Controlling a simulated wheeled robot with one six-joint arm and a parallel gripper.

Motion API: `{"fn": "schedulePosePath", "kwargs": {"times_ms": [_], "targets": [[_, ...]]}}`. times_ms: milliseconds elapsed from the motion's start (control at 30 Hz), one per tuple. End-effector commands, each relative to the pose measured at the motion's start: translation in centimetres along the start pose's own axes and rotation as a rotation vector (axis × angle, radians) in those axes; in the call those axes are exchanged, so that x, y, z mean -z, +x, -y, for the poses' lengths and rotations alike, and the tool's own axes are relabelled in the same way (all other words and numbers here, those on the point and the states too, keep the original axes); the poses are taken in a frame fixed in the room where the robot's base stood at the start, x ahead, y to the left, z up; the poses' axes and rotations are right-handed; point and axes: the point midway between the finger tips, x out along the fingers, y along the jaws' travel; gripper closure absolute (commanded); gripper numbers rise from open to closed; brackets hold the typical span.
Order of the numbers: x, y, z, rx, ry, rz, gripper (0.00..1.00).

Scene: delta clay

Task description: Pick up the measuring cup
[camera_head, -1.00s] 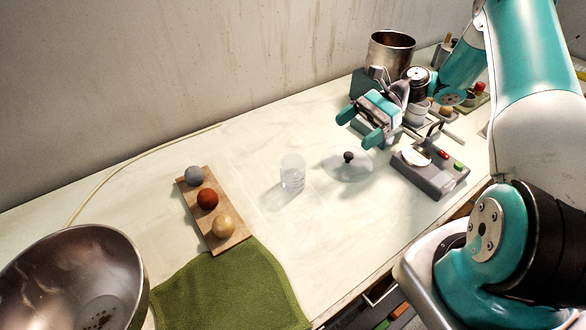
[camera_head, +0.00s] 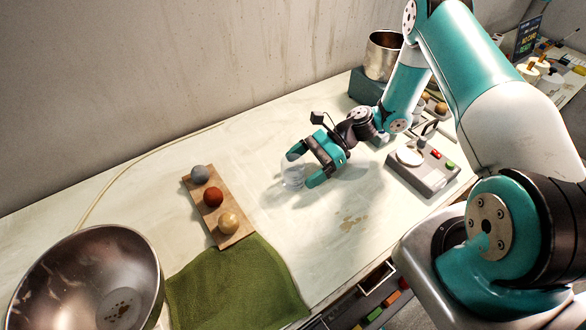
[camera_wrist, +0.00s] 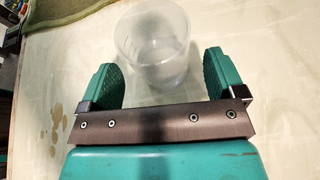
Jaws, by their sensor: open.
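The clear measuring cup (camera_head: 292,176) stands upright on the pale worktop, right of the wooden board in the head view. My gripper (camera_head: 304,172) is low over the worktop, its teal fingers open, with the cup at the fingertips. In the wrist view the cup (camera_wrist: 152,42) is centred ahead of the palm, its near part between the two open fingers of my gripper (camera_wrist: 162,72). A gap shows on each side, so the fingers appear apart from it. The cup looks empty.
A wooden board (camera_head: 234,232) with three balls lies left of the cup. A green cloth (camera_head: 238,286) and metal bowl (camera_head: 88,270) are nearer. A scale (camera_head: 424,174) stands right; a metal pot (camera_head: 384,55) is behind. Brown stains mark the worktop in front.

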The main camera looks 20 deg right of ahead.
Motion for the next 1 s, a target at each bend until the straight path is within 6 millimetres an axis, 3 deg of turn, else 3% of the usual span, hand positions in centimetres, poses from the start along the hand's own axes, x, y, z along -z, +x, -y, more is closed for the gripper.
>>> {"fn": "schedulePosePath", "kwargs": {"times_ms": [167, 400, 433, 667, 1000], "targets": [[-0.2, 2.1, 0.0, -0.002, 0.0, 0.001, 0.11], [0.0, 2.3, 0.1, 0.001, 0.0, -0.001, 0.11], [0.0, 2.3, 0.1, 0.001, 0.0, -0.001, 0.14], [0.0, 2.3, 0.1, 0.001, 0.0, -0.001, 0.67], [-0.1, 2.3, 0.1, 0.001, 0.0, 0.0, 0.67]]}}
